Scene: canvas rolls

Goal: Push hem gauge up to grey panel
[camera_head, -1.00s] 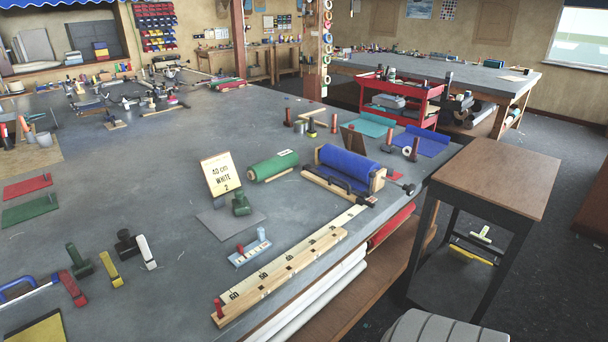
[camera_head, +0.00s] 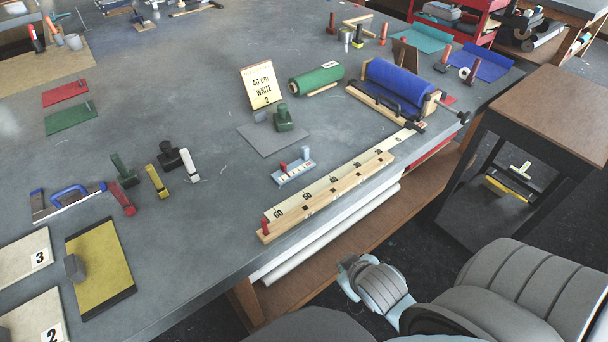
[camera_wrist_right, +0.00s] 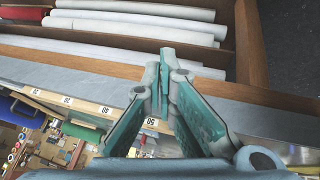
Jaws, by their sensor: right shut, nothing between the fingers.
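The hem gauge appears to be the small pale-blue marked plate (camera_head: 294,171) with a red post and a pale-blue post, lying on the table behind the long ruler. The grey panel (camera_head: 268,143) lies flat just behind it, with a visible gap between them. A green block-like tool (camera_head: 284,118) stands on the panel. My right gripper (camera_wrist_right: 160,75) is shut and empty in the right wrist view, near the table's front edge and the ruler strip. My right arm shows at the lower right of the head view. My left gripper is not in view.
A wooden ruler strip (camera_head: 330,195) runs along the table's front edge, with a red post (camera_head: 265,225). A blue roll on a stand (camera_head: 398,85) and a green roll (camera_head: 316,79) lie behind. Several hand tools lie left. White rolls (camera_wrist_right: 140,30) fill the shelf below.

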